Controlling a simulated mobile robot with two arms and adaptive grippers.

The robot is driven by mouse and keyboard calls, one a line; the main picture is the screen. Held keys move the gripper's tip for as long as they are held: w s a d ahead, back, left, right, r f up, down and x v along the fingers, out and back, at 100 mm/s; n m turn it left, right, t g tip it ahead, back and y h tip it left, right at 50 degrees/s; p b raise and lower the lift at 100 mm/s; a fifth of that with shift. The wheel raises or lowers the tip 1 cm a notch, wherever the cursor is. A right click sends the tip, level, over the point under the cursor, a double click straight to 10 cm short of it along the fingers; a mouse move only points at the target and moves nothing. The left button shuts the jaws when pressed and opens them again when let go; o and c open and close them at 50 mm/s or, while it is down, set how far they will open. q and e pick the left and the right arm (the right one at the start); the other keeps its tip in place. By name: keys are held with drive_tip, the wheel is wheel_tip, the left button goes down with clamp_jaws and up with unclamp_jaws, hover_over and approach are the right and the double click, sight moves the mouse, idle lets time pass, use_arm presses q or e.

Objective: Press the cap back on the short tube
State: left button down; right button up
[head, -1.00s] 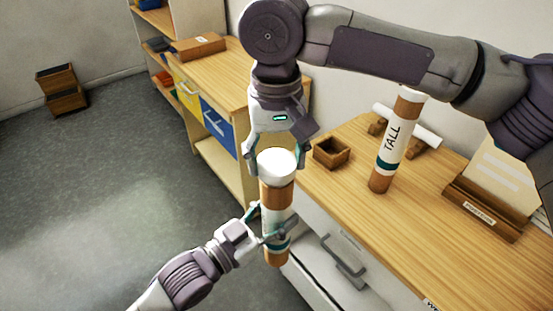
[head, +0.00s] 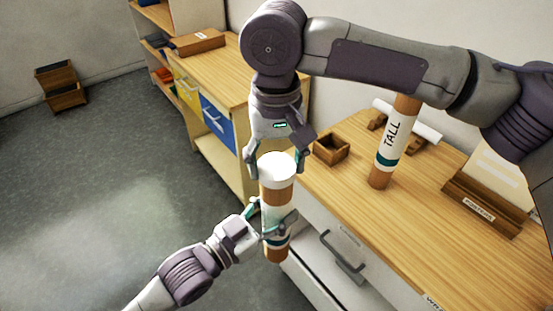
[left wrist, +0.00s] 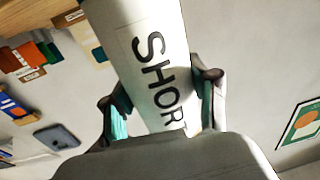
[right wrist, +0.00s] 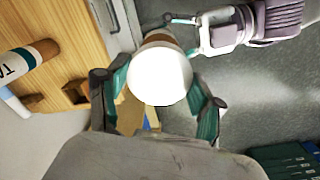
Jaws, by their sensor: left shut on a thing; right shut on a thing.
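The short tube (head: 275,218) is brown with a white label, and stands upright in the air in front of the desk. My left gripper (head: 272,224) is shut around its lower part. In the left wrist view the label of the tube (left wrist: 158,70) reads "SHORT". The white cap (head: 277,168) is at the tube's top end, with a brown band of tube showing below it. My right gripper (head: 275,164) points down from above and is shut on the cap. The cap (right wrist: 160,76) fills the space between its fingers in the right wrist view. Whether the cap is fully seated is hidden.
A tube marked TALL (head: 392,150) stands on the wooden desk (head: 350,200), near a small open wooden box (head: 331,149) and a wooden holder (head: 482,210) with paper. A drawer below the desk, with a grey handle (head: 343,257), is close beside the tube.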

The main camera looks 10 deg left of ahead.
drive_tip(key=shift+f, duration=0.55)
drive_tip(key=o, duration=0.8)
wheel_tip(320, 180, up, 12)
drive_tip(key=shift+f, duration=0.1)
idle(0.5)
